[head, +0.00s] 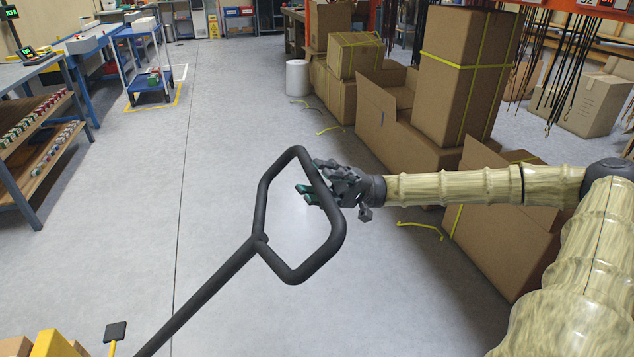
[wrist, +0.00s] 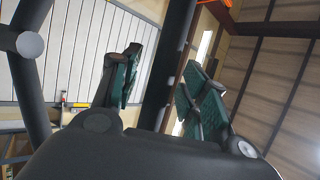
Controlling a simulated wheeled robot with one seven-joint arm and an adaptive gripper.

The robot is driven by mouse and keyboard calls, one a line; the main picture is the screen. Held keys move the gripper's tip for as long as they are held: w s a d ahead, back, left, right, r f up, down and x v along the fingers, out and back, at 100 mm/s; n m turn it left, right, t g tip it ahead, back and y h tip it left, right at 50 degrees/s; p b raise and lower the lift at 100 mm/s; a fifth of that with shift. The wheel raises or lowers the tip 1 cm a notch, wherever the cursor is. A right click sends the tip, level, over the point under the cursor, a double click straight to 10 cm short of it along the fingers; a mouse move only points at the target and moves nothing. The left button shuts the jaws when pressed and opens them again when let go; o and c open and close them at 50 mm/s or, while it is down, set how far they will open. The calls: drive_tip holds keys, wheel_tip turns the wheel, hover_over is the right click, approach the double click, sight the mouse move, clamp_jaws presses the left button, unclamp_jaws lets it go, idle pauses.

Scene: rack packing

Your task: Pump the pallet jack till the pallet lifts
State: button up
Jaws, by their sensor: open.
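The pallet jack's dark handle (head: 207,290) rises from the lower left and ends in a closed loop (head: 293,278). My gripper (head: 308,180) is at the loop's right side, its green-padded fingers reaching into the loop. In the wrist view the fingers (wrist: 165,85) are apart, and a dark handle bar (wrist: 172,50) shows between them. I cannot tell whether they touch it. Another dark bar (wrist: 38,110) is at the left there. A yellow part (head: 52,344) and a black pedal-like pad (head: 115,331) show at the lower left. The pallet and forks are not clearly in view.
Cardboard boxes (head: 400,140) stand along the right, close under my arm. Yellow straps (head: 420,226) lie on the floor near them. A workbench (head: 30,70) and shelf stand at the left, with a blue cart (head: 150,96) beyond. The middle floor (head: 215,130) is clear.

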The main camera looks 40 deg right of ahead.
drive_tip(key=v, duration=1.1)
drive_tip(key=shift+d, duration=0.15)
drive_tip(key=shift+w+f, duration=0.1)
drive_tip(key=c, duration=0.6)
drive_tip(key=shift+d+m+p, duration=0.1)
drive_tip(key=shift+m+p, duration=0.2)
drive_tip(key=shift+m, duration=0.3)
drive_tip(key=c, duration=0.3)
drive_tip(key=m+t, duration=0.1)
drive_tip(key=m+p, duration=0.1)
drive_tip(key=m, duration=0.1)
drive_tip(key=shift+d+t, duration=0.25)
drive_tip(key=shift+t, duration=0.15)
clamp_jaws()
drive_tip(key=d+f+m+t+h+p, duration=0.1)
drive_tip(key=d+m+t+h+p, duration=0.25)
drive_tip(key=m, duration=0.75)
drive_tip(key=d+f+m+t+h+p, duration=0.2)
drive_tip(key=d+m+t+p, duration=0.15)
drive_tip(key=m, duration=0.75)
drive_tip(key=w+a+r, duration=0.2)
drive_tip(key=a, duration=0.4)
drive_tip(key=w+a+r+t+b, duration=0.1)
drive_tip(key=w+a+r, duration=0.2)
drive_tip(key=a, duration=0.3)
drive_tip(key=shift+r, duration=0.3)
